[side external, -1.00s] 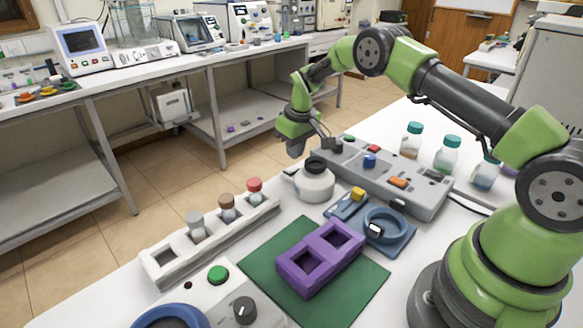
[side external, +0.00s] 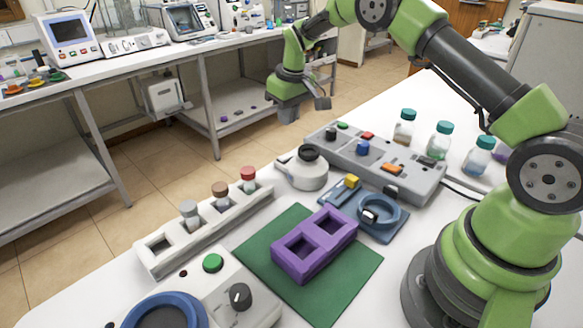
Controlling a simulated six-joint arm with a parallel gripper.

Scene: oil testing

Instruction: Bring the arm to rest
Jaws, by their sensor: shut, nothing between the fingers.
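My gripper (side external: 305,108) hangs in the air at the top middle of the side external view, beyond the back edge of the white table. It is shut and holds nothing. My green and black arm reaches up from the right and bends down to it. The grey and white round flask-like vessel (side external: 306,172) with a black top stands on the table below the gripper, well apart from it.
A purple two-hole block (side external: 314,243) sits on a green mat (side external: 345,280). A white rack (side external: 170,246) holds several capped vials. A grey control box (side external: 405,172), a blue ring stand (side external: 395,222) and teal-capped bottles (side external: 440,140) stand nearby. A second bench (side external: 60,85) is behind.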

